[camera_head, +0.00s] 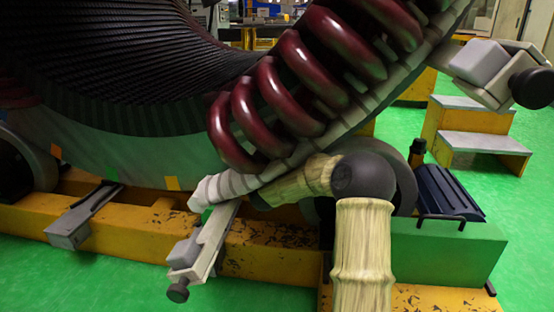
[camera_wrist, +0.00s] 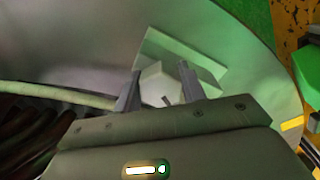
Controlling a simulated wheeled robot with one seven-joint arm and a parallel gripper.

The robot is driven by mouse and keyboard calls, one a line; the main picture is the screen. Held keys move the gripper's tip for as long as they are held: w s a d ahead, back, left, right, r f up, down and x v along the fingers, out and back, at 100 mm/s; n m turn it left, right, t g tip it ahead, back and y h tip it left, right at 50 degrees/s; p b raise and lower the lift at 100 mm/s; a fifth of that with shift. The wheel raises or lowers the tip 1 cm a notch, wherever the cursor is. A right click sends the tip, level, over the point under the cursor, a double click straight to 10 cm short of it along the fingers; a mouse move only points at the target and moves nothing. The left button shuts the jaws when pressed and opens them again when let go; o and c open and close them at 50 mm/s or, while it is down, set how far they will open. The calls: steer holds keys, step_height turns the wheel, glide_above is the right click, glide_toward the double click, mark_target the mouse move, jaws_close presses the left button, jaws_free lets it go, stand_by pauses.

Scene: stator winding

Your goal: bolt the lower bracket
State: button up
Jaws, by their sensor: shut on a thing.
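In the wrist view my gripper (camera_wrist: 160,82) has its two grey fingers on either side of a white hexagonal piece, which looks like a bolt head (camera_wrist: 156,86). The piece is in front of a pale green plate-like block (camera_wrist: 205,70) on the smooth grey curved wall; I cannot tell whether it touches it. In the head view my arm runs behind the coil ring, and my gripper is hidden there. A grey bracket with a dark knob (camera_head: 205,243) slants down from the ring's lower end. I cannot tell whether the block is part of it.
Dark red coils (camera_head: 285,95) and the segmented ring crowd my forearm. A second clamp bracket (camera_head: 495,70) sits at upper right. Another grey bar (camera_head: 82,218) lies on the yellow base (camera_head: 265,250). A green box (camera_head: 445,250) and yellow steps (camera_head: 480,140) stand right.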

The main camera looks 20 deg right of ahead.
steer(key=m, duration=0.5)
steer(key=shift+a+f, duration=0.1)
stand_by(0.3)
steer(key=o, duration=1)
steer(key=shift+c, duration=0.2)
